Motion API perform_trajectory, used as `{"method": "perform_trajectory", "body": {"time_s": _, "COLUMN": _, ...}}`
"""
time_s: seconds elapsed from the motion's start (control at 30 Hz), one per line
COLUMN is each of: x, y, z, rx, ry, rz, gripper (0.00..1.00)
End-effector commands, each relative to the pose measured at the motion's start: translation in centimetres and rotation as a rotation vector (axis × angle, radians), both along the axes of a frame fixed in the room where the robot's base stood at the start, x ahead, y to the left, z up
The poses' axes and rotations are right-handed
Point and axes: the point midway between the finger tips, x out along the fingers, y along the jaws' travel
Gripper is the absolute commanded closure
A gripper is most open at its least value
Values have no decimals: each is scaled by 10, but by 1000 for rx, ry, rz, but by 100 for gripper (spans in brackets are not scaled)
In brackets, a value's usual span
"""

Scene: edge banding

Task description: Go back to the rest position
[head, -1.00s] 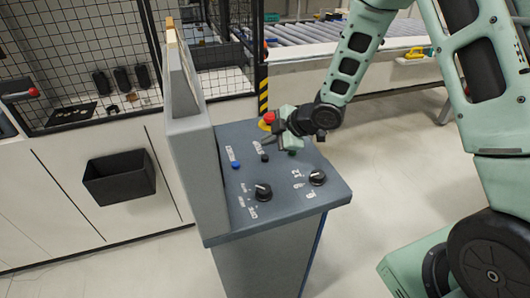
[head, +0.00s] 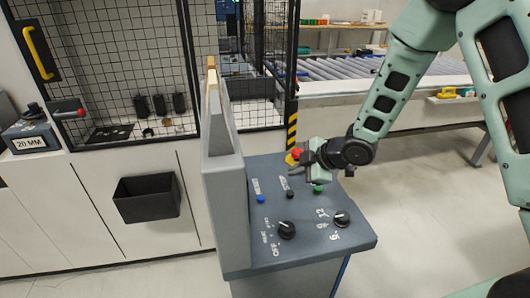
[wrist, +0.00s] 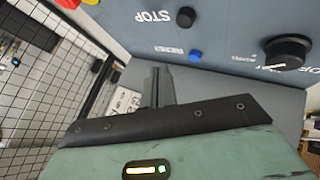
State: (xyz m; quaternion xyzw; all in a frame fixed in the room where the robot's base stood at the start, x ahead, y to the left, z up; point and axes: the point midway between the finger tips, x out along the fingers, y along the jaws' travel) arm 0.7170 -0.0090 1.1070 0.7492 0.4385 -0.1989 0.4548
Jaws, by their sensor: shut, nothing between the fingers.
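My gripper (head: 292,168) is shut and empty. In the head view it hangs over the far edge of the grey control panel (head: 262,255), close to the red emergency-stop button (head: 297,153), and appears apart from the panel. The panel carries a blue button (head: 261,198), a black button (head: 290,194), a green button (head: 318,189) and two black knobs (head: 287,230), (head: 342,218). In the wrist view the closed fingers (wrist: 160,85) point up the picture, below the black stop button (wrist: 186,17) and the blue reset button (wrist: 195,56).
A grey upright plate (head: 225,180) borders the panel's left side. A wire-mesh guard (head: 110,60) and a black bin (head: 146,198) stand left. A roller conveyor (head: 330,68) runs behind. Open floor (head: 420,200) lies right of the panel.

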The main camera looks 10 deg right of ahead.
Motion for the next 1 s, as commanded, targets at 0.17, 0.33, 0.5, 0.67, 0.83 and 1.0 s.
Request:
{"method": "perform_trajectory", "body": {"time_s": 0.17, "x": -4, "y": 8, "z": 3, "rx": -10, "ry": 23, "rz": -32, "gripper": 100}}
{"method": "perform_trajectory", "body": {"time_s": 0.33, "x": -43, "y": 36, "z": 15, "rx": -48, "ry": 166, "rz": -213, "gripper": 100}}
{"method": "perform_trajectory", "body": {"time_s": 0.5, "x": -134, "y": 63, "z": 25, "rx": -87, "ry": 395, "rz": -447, "gripper": 100}}
{"method": "perform_trajectory", "body": {"time_s": 0.67, "x": -234, "y": 74, "z": 28, "rx": -136, "ry": 612, "rz": -625, "gripper": 100}}
{"method": "perform_trajectory", "body": {"time_s": 0.83, "x": -305, "y": 73, "z": 30, "rx": -183, "ry": 757, "rz": -733, "gripper": 100}}
{"method": "perform_trajectory", "body": {"time_s": 1.0, "x": -327, "y": 72, "z": 32, "rx": -201, "ry": 802, "rz": -764, "gripper": 100}}
